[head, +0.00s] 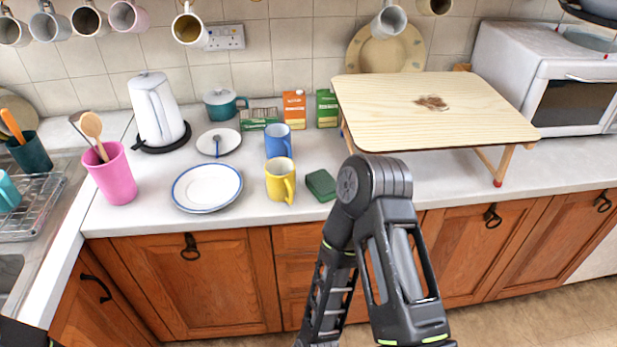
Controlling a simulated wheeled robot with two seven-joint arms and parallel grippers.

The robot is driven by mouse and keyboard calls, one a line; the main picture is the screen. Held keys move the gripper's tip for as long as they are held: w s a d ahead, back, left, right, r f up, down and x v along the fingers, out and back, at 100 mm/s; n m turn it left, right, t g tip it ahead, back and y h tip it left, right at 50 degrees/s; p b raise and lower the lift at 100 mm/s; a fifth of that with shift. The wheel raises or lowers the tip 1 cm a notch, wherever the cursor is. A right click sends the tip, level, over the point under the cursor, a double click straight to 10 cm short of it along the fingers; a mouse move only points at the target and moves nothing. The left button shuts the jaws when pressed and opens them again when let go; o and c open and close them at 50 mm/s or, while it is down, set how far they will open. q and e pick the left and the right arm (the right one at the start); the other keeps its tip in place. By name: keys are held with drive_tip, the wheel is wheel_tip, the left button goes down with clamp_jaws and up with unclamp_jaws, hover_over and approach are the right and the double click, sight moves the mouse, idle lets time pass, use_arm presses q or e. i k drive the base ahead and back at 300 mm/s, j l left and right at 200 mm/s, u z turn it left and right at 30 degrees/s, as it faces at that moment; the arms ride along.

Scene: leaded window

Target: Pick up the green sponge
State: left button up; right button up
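The green sponge (321,185) is a small dark green block lying flat on the white counter near its front edge, right of the yellow mug. Its right end is close to my bent arm in the picture, and I see no contact with it. One of my arms rises from the bottom of the head view to an elbow just right of the sponge, then folds back down out of the picture. Neither of my grippers shows in this view.
A yellow mug (280,180), a blue mug (278,141) and a blue-rimmed plate (207,187) stand left of the sponge. A low wooden table (440,95) stands behind and right. Cartons (294,108) stand at the back. A pink cup (114,178) holds utensils.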

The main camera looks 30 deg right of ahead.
sight(321, 184)
drive_tip(key=z, duration=1.9)
drive_tip(key=i+l, duration=0.4)
